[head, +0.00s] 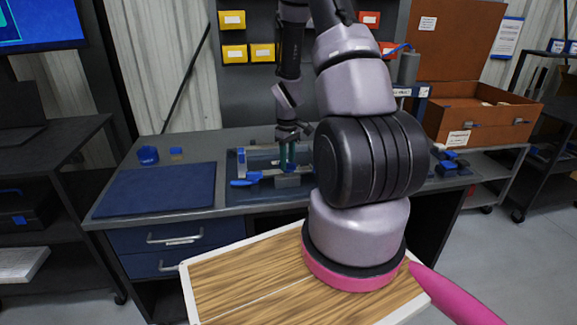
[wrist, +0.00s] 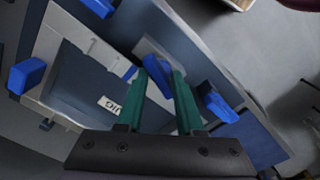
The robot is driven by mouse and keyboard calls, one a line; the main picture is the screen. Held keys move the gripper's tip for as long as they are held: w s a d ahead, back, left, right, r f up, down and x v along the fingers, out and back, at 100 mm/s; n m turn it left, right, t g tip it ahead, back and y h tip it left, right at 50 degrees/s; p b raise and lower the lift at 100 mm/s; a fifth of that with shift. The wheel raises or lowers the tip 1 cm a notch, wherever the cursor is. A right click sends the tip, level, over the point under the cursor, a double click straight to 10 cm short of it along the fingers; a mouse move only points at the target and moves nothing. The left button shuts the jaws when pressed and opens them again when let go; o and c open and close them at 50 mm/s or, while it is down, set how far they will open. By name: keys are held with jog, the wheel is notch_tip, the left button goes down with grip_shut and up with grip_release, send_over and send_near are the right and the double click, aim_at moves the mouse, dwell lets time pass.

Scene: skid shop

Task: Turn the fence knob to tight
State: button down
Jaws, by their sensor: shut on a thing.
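A grey fixture with a fence and blue handles stands on a dark blue mat (head: 240,197) on the workbench. In the wrist view a blue knob (wrist: 155,74) lies between the green fingers of my gripper (wrist: 165,80), which are shut on it. I take it for the fence knob; its pointer and any tight mark cannot be read. In the head view my gripper (head: 287,158) points down over the fixture, and its fingers and the arm hide part of it. A blue handle (head: 243,182) sticks out at the fixture's left.
Other blue handles (wrist: 27,76) and (wrist: 219,103) stand close around my gripper. A brown case (head: 480,115) stands open at right.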

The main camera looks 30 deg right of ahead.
jog(key=c, duration=1.5)
grip_release()
jog(key=m, duration=0.1)
jog(key=s+m, duration=0.1)
jog(key=m, duration=0.1)
jog(key=shift+a+f, duration=0.1)
jog(key=shift+f, duration=0.1)
jog(key=shift+c, duration=0.2)
jog(key=m, duration=0.2)
jog(key=shift+w+a+m, duration=0.1)
jog(key=shift+m, duration=1)
grip_shut()
jog(key=shift+r+m, duration=0.1)
jog(key=shift+m, duration=0.2)
jog(key=shift+w+a+m, duration=0.2)
jog(key=shift+a+m, duration=0.1)
jog(key=shift+m, duration=0.7)
jog(key=o, duration=0.8)
grip_release()
jog(key=shift+r, duration=0.1)
